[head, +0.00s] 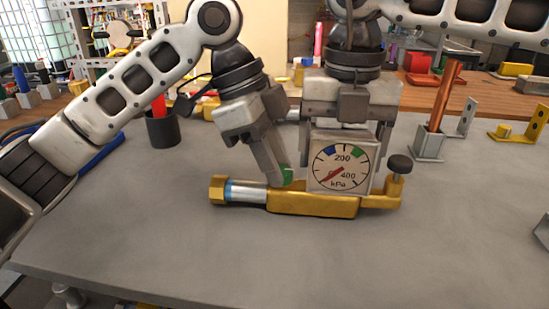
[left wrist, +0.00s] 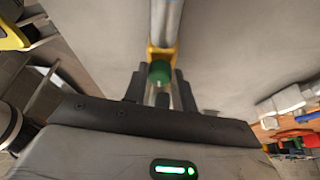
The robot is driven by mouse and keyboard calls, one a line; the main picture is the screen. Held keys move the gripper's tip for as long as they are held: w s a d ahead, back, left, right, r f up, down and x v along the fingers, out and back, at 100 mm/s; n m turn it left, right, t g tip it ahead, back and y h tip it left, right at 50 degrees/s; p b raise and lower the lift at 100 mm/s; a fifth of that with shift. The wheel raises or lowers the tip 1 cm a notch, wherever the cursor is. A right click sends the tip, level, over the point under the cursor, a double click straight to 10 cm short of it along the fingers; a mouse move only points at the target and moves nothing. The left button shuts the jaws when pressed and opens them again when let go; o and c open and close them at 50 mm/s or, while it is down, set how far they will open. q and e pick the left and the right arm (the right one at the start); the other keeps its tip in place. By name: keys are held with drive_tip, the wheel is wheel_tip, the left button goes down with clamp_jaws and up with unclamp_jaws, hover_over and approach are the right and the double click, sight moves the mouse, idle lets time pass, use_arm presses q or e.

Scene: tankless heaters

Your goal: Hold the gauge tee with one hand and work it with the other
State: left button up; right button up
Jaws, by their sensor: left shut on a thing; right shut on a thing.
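The gauge tee (head: 310,203) lies on the grey table, with a yellow body, a silver tube with a brass hex end at left and a black knob (head: 400,164) at right. Its square gauge (head: 341,165) faces me; the red needle points lower left. My left gripper (head: 282,177) is shut on the green-tipped lever (head: 287,175) beside the gauge. The green tip (left wrist: 159,73) sits between its fingers in the left wrist view, the yellow body just beyond. My right gripper (head: 347,150) comes from above and is shut on the gauge tee around the gauge; its fingertips are partly hidden.
A copper pipe in a grey holder (head: 429,143) and a yellow bracket (head: 515,135) stand at right. A dark cup (head: 163,129) with a red item stands behind at left. A wooden bench (head: 450,95) runs along the back. The table front is clear.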

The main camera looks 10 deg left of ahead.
idle(0.4)
use_arm(q)
drive_tip(key=o, duration=1)
use_arm(e)
drive_tip(key=shift+r, duration=0.1)
use_arm(q)
drive_tip(key=v, duration=1.2)
use_arm(e)
drive_tip(key=o, duration=1.5)
drive_tip(key=shift+o, duration=0.2)
